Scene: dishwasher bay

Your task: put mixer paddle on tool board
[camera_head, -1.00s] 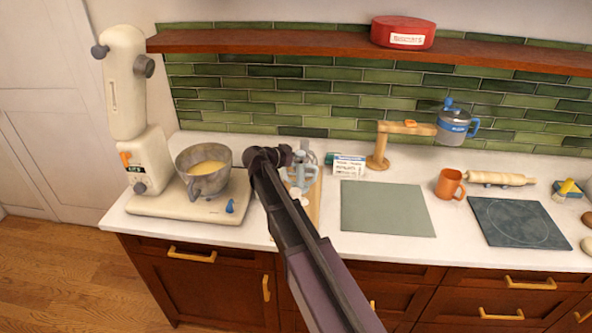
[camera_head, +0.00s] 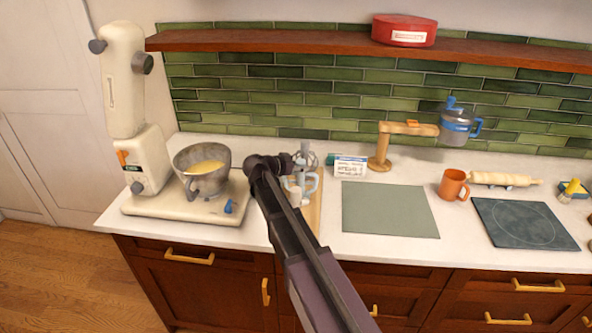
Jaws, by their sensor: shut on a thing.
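The tool board (camera_head: 316,211) is a narrow wooden board on the white counter, right of the stand mixer and partly hidden by my arm. A wire whisk (camera_head: 311,158) shows at its far end. My gripper (camera_head: 291,183) is over the board's left part, mostly hidden behind my dark wrist. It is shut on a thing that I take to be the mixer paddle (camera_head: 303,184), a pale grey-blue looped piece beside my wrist. Whether the paddle touches the board cannot be told.
The cream stand mixer (camera_head: 125,85), head raised, and a grey bowl of yellow batter (camera_head: 188,172) stand left. A white-labelled box (camera_head: 350,168), wooden stand (camera_head: 380,150), grey-green mat (camera_head: 390,210) and orange mug (camera_head: 453,185) are right. A wooden shelf (camera_head: 300,41) runs above.

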